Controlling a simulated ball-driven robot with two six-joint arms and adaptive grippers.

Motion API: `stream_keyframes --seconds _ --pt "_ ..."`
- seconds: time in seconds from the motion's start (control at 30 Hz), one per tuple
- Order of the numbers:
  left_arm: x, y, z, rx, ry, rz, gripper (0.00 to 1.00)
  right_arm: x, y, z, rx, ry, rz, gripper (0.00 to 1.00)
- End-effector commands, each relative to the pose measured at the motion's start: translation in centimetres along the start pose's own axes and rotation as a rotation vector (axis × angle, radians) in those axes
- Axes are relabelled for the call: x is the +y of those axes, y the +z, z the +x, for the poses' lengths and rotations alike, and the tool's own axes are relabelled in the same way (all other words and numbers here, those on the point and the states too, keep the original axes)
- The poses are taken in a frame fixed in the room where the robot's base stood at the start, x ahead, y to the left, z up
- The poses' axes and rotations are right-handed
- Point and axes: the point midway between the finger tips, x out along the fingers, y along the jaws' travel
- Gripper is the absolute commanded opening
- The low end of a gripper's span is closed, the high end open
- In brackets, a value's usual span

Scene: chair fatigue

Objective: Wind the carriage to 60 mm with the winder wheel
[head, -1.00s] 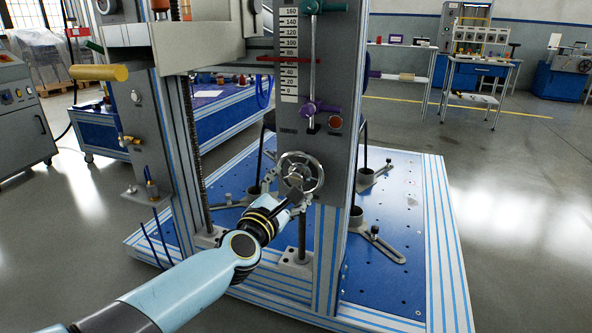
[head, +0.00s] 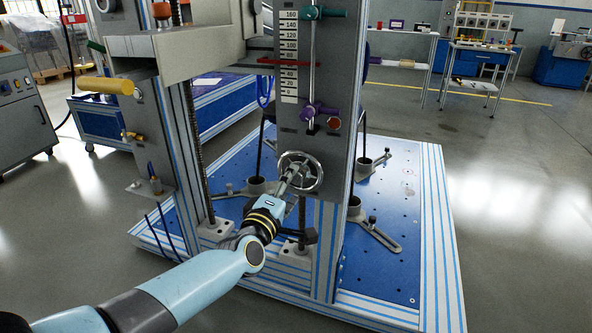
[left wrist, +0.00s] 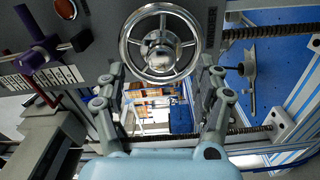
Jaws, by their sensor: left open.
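The silver winder wheel (head: 319,173) is on the lower part of the grey upright panel; it fills the upper middle of the left wrist view (left wrist: 160,51). My left gripper (head: 292,180) is in front of the wheel. Contact with the rim cannot be told. The white scale (head: 289,45) is above the wheel. My right gripper is out of view.
A purple clamp knob (head: 320,111) and a red button (head: 333,123) sit above the wheel. A yellow handle (head: 107,86) projects at the left. The blue base plate (head: 400,205) carries slotted feet. Open floor lies to the right.

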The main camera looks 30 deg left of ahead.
Motion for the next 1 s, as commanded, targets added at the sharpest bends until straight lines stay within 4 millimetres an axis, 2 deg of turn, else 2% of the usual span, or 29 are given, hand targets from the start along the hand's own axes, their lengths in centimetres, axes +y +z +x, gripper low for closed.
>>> stream_keyframes --seconds 0.2,0.27,0.4,0.5,0.6,0.87,1.0 --pt "0.1 0.0 0.0 0.001 -0.001 0.056 0.69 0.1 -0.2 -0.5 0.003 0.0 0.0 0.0" --pt "0.4 -0.1 0.0 0.001 0.0 0.15 0.69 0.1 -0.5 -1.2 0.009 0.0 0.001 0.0" --pt "0.6 -0.1 0.1 0.001 0.001 0.445 0.69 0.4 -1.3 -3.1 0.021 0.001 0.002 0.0" --pt "0.4 0.0 0.1 0.0 0.0 0.617 0.69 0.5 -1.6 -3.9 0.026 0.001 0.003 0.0" --pt "0.2 0.0 0.1 0.001 0.001 0.712 0.69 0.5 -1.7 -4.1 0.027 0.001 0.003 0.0" --pt "-0.1 0.1 0.0 0.0 -0.001 0.73 0.69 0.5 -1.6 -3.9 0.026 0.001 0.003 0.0" --pt "-0.3 0.1 0.7 0.0 0.0 0.729 0.69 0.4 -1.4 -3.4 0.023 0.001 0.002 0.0"
